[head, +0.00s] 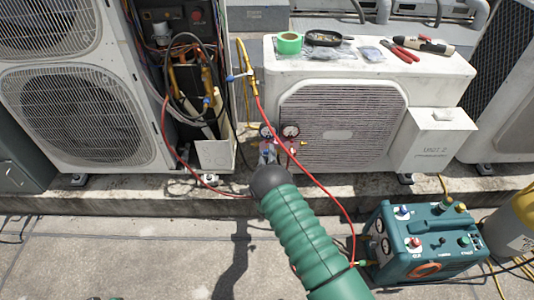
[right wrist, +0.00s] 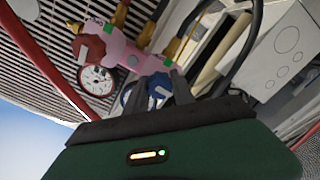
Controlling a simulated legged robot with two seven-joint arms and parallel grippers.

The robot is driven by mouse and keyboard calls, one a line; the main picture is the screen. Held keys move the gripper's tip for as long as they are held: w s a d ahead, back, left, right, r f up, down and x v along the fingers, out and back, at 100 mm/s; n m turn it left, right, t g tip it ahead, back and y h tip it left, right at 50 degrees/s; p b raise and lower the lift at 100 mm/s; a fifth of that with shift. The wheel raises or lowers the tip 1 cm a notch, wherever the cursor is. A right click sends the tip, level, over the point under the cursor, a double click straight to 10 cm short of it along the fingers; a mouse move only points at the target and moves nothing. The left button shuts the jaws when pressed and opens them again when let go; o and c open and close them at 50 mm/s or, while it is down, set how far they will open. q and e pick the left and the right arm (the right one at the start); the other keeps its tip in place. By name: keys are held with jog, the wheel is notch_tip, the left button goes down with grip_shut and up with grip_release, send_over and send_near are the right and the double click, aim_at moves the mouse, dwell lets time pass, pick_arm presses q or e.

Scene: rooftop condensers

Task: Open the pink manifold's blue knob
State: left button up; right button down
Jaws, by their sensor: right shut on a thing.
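The pink manifold (right wrist: 133,55) runs across the upper part of the right wrist view, with a red knob (right wrist: 88,47) and a round gauge (right wrist: 97,79). Its blue knob (right wrist: 160,92) sits between the dark fingers of my right gripper (right wrist: 158,94), which is shut on it. In the head view the manifold's two gauges (head: 291,131) show in front of the white condenser (head: 340,125). My right gripper (head: 267,154) reaches the manifold's left side there and hides the blue knob.
Red hose (head: 325,190) arcs past my right forearm to the teal recovery machine (head: 425,240) at lower right. An open unit with exposed wiring (head: 190,85) stands left of the manifold. Tape (head: 289,43) and red-handled pliers (head: 400,53) lie on the condenser. The lower-left floor is mostly clear.

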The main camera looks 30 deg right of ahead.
jog(key=n, duration=0.3)
jog(key=shift+a+f+n, duration=0.1)
jog(key=shift+f+n, duration=0.15)
jog(key=shift+n, duration=0.15)
jog(key=n, duration=0.3)
jog(key=shift+f+n+b, duration=0.1)
jog(key=shift+n+b, duration=0.2)
jog(key=shift+b, duration=0.1)
jog(key=n+b, duration=0.1)
jog(key=n, duration=0.3)
jog(key=shift+s, duration=0.1)
jog(key=shift+n+b, duration=0.8)
jog(key=shift+n, duration=1.4)
jog(key=shift+f, duration=0.1)
jog(key=c, duration=1.1)
grip_release()
jog(key=shift+o, duration=0.2)
jog(key=shift+r, duration=0.2)
